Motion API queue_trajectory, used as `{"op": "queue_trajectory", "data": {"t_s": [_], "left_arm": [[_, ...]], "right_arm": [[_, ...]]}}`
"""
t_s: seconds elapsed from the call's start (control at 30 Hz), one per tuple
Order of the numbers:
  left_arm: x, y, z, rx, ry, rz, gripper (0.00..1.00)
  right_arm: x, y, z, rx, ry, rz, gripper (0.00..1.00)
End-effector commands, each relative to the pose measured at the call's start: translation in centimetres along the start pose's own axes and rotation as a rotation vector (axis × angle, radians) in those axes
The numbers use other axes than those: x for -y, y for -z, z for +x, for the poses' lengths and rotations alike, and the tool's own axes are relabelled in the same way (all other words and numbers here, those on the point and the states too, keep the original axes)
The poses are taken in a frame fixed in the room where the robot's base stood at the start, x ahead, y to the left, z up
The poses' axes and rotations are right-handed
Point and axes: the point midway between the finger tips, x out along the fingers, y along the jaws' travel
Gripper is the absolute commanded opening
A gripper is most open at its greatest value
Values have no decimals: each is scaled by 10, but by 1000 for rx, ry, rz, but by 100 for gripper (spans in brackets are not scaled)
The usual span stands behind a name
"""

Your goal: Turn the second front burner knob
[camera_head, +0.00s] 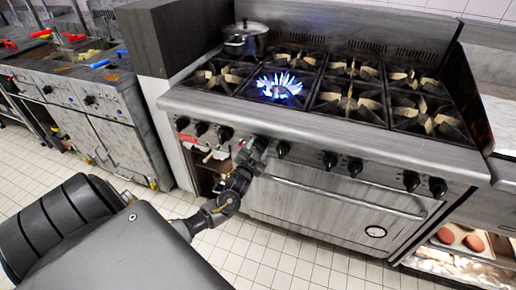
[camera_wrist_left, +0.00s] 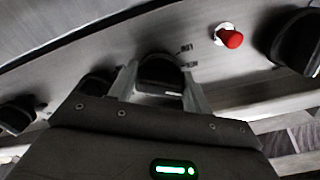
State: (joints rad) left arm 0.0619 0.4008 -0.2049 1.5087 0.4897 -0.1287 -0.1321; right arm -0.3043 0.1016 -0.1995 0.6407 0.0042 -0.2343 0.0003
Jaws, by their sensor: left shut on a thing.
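The range front (camera_head: 310,155) carries a row of black knobs. My left gripper (camera_head: 256,146) is at this panel, below the lit front burner (camera_head: 280,86), and it hides the knob it holds in the head view. In the left wrist view, a black knob (camera_wrist_left: 160,72) sits between the two fingers of my left gripper (camera_wrist_left: 160,88), which are shut on it. Small markings show on the panel beside that knob. Blue flames burn on the second front burner from the left. My right gripper is not in view.
Other knobs flank the gripper, one to its left (camera_head: 225,133) and one to its right (camera_head: 283,148). A red indicator (camera_wrist_left: 230,39) is near the held knob. The oven handle (camera_head: 345,196) runs below. A pot (camera_head: 245,39) stands on the back left burner.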

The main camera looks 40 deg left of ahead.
Motion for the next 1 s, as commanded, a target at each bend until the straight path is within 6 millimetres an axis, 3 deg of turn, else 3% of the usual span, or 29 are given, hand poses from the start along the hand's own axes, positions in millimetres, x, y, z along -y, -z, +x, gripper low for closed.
{"op": "queue_trajectory", "data": {"t_s": [0.6,1.0], "left_arm": [[-1,1,0,1,0,-585,26],[-2,1,0,0,0,-867,26]], "right_arm": [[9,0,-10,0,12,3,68],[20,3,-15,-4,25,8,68]]}}
